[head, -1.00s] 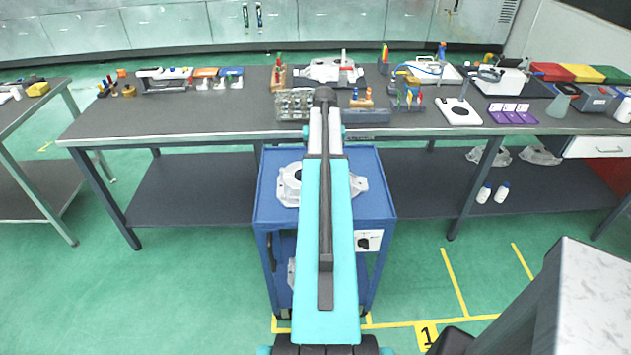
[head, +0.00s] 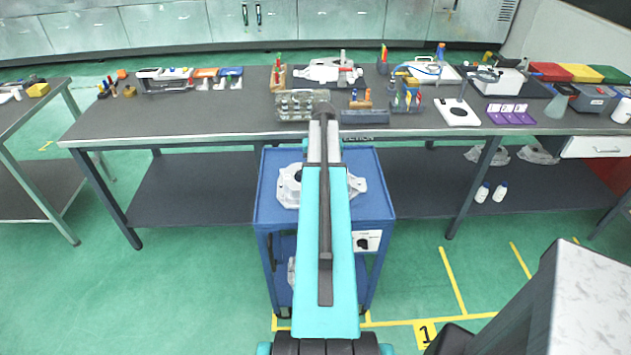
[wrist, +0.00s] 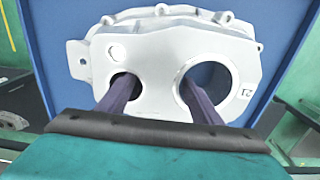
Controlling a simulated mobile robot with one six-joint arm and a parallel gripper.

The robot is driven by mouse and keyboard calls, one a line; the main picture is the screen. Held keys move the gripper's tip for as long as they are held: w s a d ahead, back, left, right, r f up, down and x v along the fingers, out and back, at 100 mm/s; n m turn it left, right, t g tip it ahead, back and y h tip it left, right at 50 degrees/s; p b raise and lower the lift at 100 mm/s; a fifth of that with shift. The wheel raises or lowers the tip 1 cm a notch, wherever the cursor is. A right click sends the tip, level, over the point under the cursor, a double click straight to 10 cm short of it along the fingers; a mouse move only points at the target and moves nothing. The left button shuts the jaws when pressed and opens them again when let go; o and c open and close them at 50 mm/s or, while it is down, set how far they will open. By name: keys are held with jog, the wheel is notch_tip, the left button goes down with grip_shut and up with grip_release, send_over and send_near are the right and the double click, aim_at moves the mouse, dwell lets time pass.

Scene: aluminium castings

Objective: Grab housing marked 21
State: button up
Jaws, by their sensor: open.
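The housing marked 21 (wrist: 155,62) is a silver-grey casting lying on the blue cart's top (wrist: 60,20). In the wrist view its mark reads 21 near the right edge, beside a large round bore. It has a smaller hole at left. My gripper (wrist: 158,88) is open, with two dark purple fingers spread over the housing. In the picture the left finger overlaps the smaller hole and the right finger the large bore; I cannot tell how deep they reach. In the head view my arm hides the middle of the housing (head: 290,187), and the gripper is hidden.
The blue cart (head: 265,210) stands before a long grey workbench (head: 200,125) carrying a grey fixture (head: 300,104), racks and tools. Another casting shows partly on the cart's lower shelf (head: 291,272). A marble-topped block (head: 590,290) is at lower right. Green floor is clear at left.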

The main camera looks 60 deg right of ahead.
jog(key=shift+f, duration=0.55)
jog(key=shift+r, duration=0.1)
grip_shut()
